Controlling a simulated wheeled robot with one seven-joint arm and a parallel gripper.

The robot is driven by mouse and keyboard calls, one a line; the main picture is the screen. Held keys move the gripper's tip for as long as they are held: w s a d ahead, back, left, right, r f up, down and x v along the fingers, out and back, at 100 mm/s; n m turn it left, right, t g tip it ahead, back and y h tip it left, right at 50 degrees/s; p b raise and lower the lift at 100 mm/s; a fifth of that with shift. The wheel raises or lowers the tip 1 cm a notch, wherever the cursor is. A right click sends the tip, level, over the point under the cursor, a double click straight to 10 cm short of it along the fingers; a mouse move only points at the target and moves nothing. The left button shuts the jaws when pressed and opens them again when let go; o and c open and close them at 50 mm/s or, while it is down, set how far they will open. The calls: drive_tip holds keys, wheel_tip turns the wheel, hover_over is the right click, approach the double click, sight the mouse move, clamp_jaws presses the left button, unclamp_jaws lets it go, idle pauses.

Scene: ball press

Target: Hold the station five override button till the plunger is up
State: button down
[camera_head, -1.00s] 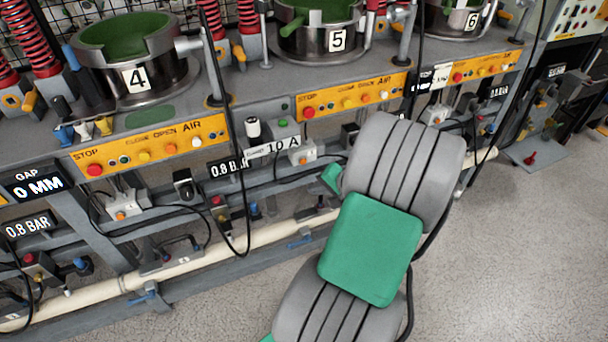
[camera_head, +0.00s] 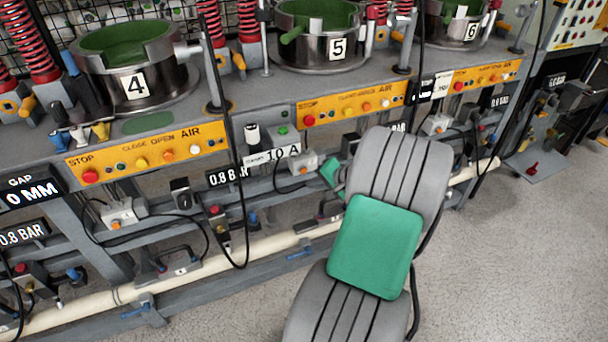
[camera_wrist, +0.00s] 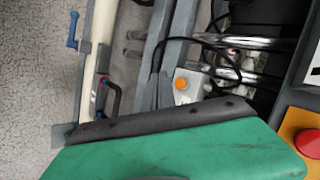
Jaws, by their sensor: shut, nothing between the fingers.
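The station five press (camera_head: 316,52) is a metal cup with a green inside and a "5" plate. Its yellow panel (camera_head: 350,104) is below it. A grey box (camera_head: 306,160) with an orange button hangs under the panel's left end, partly beside my arm. In the wrist view an orange button (camera_wrist: 181,84) sits on a light grey box, just beyond my gripper (camera_wrist: 158,88). The dark, narrow fingertips look shut and empty, left of the button in that view; contact cannot be told. I cannot make out the plunger.
A red button (camera_wrist: 309,143) on a yellow panel is close at the right of the wrist view. A pale pipe (camera_head: 210,258) runs low along the bench. Black cables (camera_head: 237,170) hang in front. Station four (camera_head: 135,72) is left, station six (camera_head: 457,26) right.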

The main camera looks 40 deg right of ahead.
drive_tip(key=shift+w+d, duration=0.2)
drive_tip(key=shift+w, duration=0.35)
drive_tip(key=shift+w+d, duration=0.15)
drive_tip(key=shift+w, duration=0.35)
idle(1.2)
drive_tip(key=shift+w, duration=0.45)
drive_tip(key=shift+w+d, duration=0.25)
drive_tip(key=shift+w, duration=0.15)
idle(0.5)
idle(0.3)
drive_tip(key=shift+s+a+p, duration=0.3)
drive_tip(key=shift+s+p, duration=0.15)
drive_tip(key=shift+s, duration=0.4)
drive_tip(key=shift+s+a+p, duration=0.25)
drive_tip(key=shift+s, duration=0.55)
drive_tip(key=shift+s+a+p, duration=0.2)
drive_tip(key=shift+s+p, duration=0.1)
drive_tip(key=shift+s, duration=0.5)
drive_tip(key=shift+s+a+p, duration=0.25)
drive_tip(key=shift+s, duration=0.55)
